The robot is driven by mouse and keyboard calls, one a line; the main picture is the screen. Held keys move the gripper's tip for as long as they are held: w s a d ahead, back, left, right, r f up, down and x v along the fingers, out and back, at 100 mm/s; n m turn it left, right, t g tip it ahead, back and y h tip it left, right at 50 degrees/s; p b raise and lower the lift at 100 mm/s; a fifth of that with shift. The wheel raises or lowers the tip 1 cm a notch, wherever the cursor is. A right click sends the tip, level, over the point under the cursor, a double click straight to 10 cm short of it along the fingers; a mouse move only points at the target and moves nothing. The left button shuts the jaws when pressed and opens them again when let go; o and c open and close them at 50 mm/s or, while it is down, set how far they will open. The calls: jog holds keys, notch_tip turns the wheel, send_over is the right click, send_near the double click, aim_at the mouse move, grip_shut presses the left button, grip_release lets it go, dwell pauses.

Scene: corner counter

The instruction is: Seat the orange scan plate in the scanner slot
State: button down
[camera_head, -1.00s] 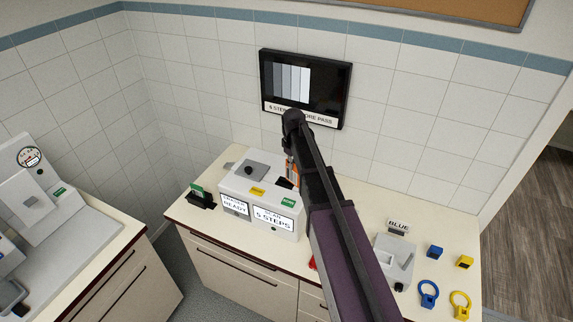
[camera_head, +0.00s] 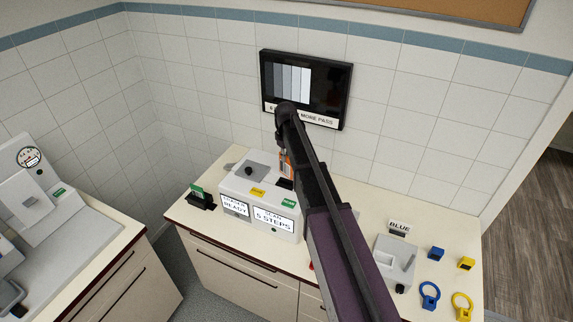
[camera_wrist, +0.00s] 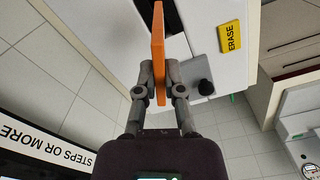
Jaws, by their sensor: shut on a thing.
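The scanner (camera_head: 238,192) is a white box on the counter with labels reading "5 STEPS" and "READY", and a dark slot (camera_head: 285,183) in its top right. The orange scan plate (camera_wrist: 158,55) is held on edge between the fingers of my gripper (camera_wrist: 160,80) in the wrist view. In the head view a sliver of the plate (camera_head: 286,163) shows above the scanner's right part, beside my arm. My gripper is mostly hidden behind my arm there. I cannot tell whether the plate's lower edge touches the slot.
A yellow ERASE label (camera_wrist: 231,38) and a dark knob (camera_head: 248,172) are on the scanner. A green plate in a black stand (camera_head: 199,198) is left. A grey device (camera_head: 394,262), blue and yellow blocks and rings lie right. A wall screen (camera_head: 305,90) is behind.

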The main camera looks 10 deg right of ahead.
aim_at(286, 165)
jog(key=shift+f+b, duration=1.35)
jog(key=shift+f, duration=0.35)
jog(key=shift+f+b, duration=0.45)
jog(key=shift+b, duration=0.05)
jog(key=c, duration=0.8)
grip_release()
jog(key=shift+o, duration=0.2)
jog(key=shift+r, duration=0.15)
notch_tip(286, 165, up, 8)
jog(key=p, duration=0.8)
jog(key=shift+r+p, duration=0.15)
jog(key=shift+p, duration=0.15)
jog(key=shift+s, duration=0.1)
jog(key=s+m, duration=0.6)
jog(key=s, duration=2.3)
jog(key=shift+s+d, duration=0.15)
jog(key=shift+d, duration=0.15)
